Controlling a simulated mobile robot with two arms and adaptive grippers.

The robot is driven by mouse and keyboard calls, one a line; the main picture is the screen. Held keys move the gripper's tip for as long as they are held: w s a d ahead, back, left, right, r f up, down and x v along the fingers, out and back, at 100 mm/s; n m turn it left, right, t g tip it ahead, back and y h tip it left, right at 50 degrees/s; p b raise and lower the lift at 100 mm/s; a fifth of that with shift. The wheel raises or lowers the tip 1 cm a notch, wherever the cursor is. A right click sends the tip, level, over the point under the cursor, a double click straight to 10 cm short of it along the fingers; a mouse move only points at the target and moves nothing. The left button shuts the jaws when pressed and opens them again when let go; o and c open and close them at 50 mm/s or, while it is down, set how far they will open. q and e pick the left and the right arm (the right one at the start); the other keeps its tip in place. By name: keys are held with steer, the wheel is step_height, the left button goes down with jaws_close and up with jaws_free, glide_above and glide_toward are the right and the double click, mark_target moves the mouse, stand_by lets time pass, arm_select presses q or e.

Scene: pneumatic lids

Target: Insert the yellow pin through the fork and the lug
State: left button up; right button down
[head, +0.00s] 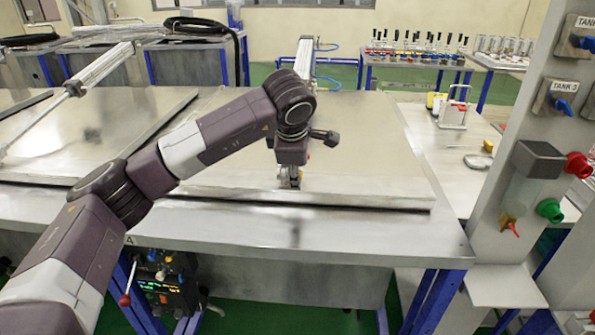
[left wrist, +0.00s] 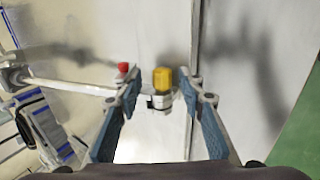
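In the left wrist view a yellow pin (left wrist: 162,78) shows as a short yellow end at a small grey metal fitting (left wrist: 159,100), which may be the fork and lug. I cannot tell whether the pin passes through them. My left gripper (left wrist: 160,78) is open, with its blue-padded fingers on both sides of the yellow end and gaps between. In the head view my left gripper (head: 289,184) points down close above the metal lid (head: 350,165), and hides the fitting there. A pale rod (left wrist: 75,88) runs in from the left towards the fitting. My right gripper is not in view.
A red knob (left wrist: 123,67) sits by the left finger. A second lid (head: 70,125) with a cylinder (head: 100,68) lies left. A panel column (head: 540,130) with red and green fittings stands right. A side table (head: 450,155) holds small items.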

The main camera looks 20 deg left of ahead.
arm_select(q)
steer(key=v, duration=1.2)
steer(key=shift+d+f, duration=0.1)
